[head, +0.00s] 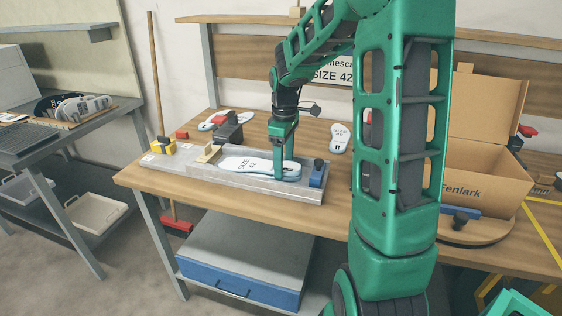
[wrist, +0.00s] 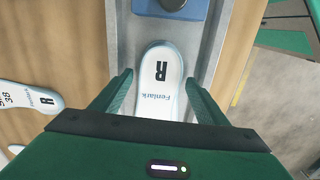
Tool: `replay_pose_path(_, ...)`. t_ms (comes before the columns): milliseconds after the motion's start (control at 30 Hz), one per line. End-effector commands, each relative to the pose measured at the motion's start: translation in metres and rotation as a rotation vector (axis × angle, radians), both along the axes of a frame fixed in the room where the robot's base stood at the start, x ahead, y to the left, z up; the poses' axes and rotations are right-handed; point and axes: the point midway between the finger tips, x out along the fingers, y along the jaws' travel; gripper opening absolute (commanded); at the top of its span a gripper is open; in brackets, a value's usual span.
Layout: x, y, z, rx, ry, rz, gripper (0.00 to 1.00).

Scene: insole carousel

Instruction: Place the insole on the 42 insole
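A white insole with a light blue edge, marked "SIZE 42" (head: 245,165), lies lengthwise along the grey metal fixture (head: 215,177) on the bench. My gripper (head: 284,172) points straight down at its right, heel end. The fingertips are about as far apart as the heel is wide. I cannot tell whether they touch its edges, nor whether one insole or two stacked ones lie there.
A blue block (head: 318,173) stands at the fixture's right end, a dark clamp-like part (head: 228,132) behind it. Other insoles lie behind (head: 340,138) and in the wrist view at left (wrist: 30,96).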

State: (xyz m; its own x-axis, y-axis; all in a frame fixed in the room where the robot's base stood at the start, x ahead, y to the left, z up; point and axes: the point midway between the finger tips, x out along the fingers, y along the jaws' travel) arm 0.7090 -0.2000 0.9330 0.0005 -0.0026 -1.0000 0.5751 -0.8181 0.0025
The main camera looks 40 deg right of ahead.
Motion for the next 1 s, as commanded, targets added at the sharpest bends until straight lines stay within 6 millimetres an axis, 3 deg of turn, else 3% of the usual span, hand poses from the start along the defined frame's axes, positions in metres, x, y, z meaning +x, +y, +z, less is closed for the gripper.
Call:
replay_pose_path(300, 0.000, 0.000, 0.001, -0.001, -0.001, 0.001, 0.71)
replay_pose_path(467, 0.000, 0.000, 0.013, -0.002, -0.003, 0.000, 0.71)
replay_pose_path(1000, 0.001, 0.001, 0.114, -0.001, -0.003, 0.002, 0.71)
